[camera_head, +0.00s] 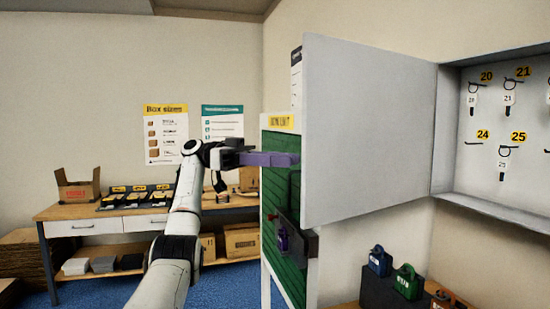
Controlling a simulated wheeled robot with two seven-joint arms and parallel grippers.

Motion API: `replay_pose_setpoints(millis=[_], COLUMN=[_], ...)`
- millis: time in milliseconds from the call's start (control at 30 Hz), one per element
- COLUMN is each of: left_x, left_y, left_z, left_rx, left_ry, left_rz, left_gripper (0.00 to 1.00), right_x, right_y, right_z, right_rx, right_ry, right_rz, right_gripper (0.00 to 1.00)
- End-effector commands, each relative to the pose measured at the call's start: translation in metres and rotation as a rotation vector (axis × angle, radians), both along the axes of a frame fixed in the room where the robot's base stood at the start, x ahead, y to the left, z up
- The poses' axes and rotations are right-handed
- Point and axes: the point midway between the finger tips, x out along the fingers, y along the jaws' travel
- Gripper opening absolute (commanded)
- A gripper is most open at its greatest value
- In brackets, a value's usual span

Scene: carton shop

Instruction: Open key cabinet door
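The key cabinet door (368,130) is a plain grey panel. It stands swung wide open to the left of the key cabinet (447,140). My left gripper (285,159) has purple fingers that point right, just left of the door's free edge. The fingers are seen side-on, so their opening is hidden, and I cannot tell whether they touch the door. My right gripper is not in view.
A green board (275,205) in a white frame stands behind the door's left edge. A workbench (90,212) with an open carton (77,188) stands at the back left.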

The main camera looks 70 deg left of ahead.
Motion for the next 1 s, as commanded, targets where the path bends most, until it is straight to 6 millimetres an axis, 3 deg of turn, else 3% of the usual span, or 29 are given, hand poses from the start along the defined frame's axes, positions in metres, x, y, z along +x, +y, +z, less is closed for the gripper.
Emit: replay_pose_setpoints(millis=[300, 1000], left_x=[-0.015, -0.016], left_y=[0.018, 0.019], left_z=[0.000, 0.000], left_rx=[-0.001, -0.001], left_ry=[0.003, 0.000], left_rz=[0.001, 0.001], left_gripper=[0.26, 0.26], right_x=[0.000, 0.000], right_y=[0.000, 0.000], right_z=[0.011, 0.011], right_rx=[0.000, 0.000], right_ry=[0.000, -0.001], right_rz=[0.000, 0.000], right_gripper=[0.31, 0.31])
